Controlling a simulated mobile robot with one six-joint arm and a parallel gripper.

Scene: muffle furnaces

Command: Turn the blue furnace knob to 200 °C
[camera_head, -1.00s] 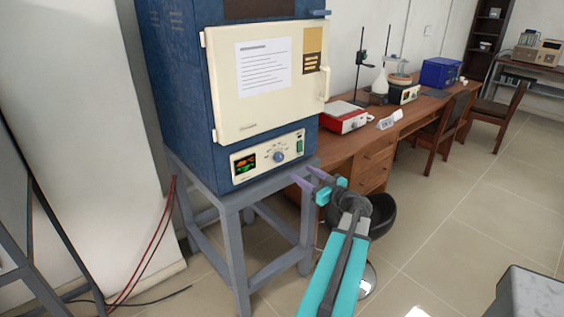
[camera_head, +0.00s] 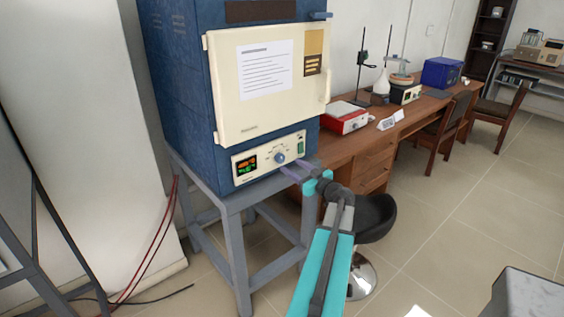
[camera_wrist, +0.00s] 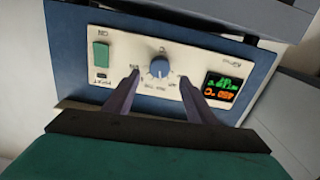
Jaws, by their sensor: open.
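The blue furnace (camera_head: 178,110) with a cream door stands on a grey metal stand. Its control panel is low on the front and holds a round blue-grey knob (camera_head: 280,157), a lit display (camera_head: 246,163) and a green switch (camera_head: 301,146). My gripper (camera_head: 288,169) is open, its two purple fingers reaching toward the panel just below the knob. In the wrist view the panel appears upside down. There the knob (camera_wrist: 159,68) lies between the open fingertips of my gripper (camera_wrist: 158,75), with a gap on each side. The display digits are too small to read surely.
The grey stand (camera_head: 236,205) has a bare edge in front of the furnace. A wooden bench (camera_head: 345,147) with a red-and-white device (camera_head: 345,118) runs to the right. A black stool (camera_head: 372,222) stands behind my arm.

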